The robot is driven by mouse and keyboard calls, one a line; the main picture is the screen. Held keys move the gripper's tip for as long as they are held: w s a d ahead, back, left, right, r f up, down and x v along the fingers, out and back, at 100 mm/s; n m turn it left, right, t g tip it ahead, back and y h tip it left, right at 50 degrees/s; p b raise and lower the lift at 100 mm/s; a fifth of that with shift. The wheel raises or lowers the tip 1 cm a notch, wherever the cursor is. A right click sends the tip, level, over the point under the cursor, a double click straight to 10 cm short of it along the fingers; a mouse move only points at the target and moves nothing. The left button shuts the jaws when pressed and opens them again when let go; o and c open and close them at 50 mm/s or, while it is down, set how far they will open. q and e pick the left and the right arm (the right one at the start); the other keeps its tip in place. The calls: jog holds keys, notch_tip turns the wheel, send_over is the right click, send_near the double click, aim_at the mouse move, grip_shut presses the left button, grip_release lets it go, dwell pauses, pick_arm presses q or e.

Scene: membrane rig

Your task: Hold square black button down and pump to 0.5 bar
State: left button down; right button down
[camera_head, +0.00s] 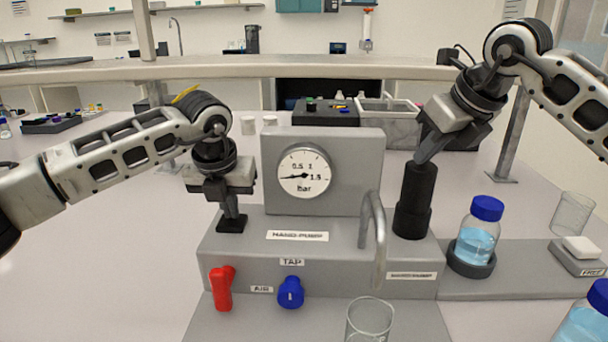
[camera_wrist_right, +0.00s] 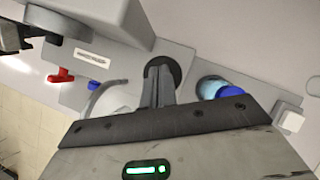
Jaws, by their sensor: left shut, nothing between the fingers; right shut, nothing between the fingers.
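The square black button (camera_head: 231,226) is at the left end of the grey hand-pump housing (camera_head: 330,262). My left gripper (camera_head: 231,216) is shut, pointing down with its tips at the button; they appear to touch it. The black pump cylinder (camera_head: 415,200) stands upright at the right end of the housing. My right gripper (camera_head: 424,158) is shut and tilted, its tips at the cylinder's top. In the right wrist view the shut fingers (camera_wrist_right: 159,88) overlap the round black pump top (camera_wrist_right: 166,66). The gauge (camera_head: 304,172) needle points left, slightly below the 0.5 label.
A red air lever (camera_head: 222,288) and blue tap (camera_head: 290,291) are on the front. A curved metal spout (camera_head: 374,222) rises before the cylinder, above a glass beaker (camera_head: 369,322). A blue-capped bottle (camera_head: 478,238) stands right of the pump. A grey rail (camera_head: 280,67) crosses behind.

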aim_at(431, 169)
pick_arm(q)
jog(key=shift+s+f, duration=0.2)
jog(key=shift+f, duration=0.2)
pick_arm(e)
jog(key=shift+f, duration=2.35)
jog(key=shift+r, duration=2.95)
jog(key=shift+f, duration=0.1)
jog(key=shift+r, duration=2.1)
pick_arm(q)
jog(key=shift+r, duration=0.1)
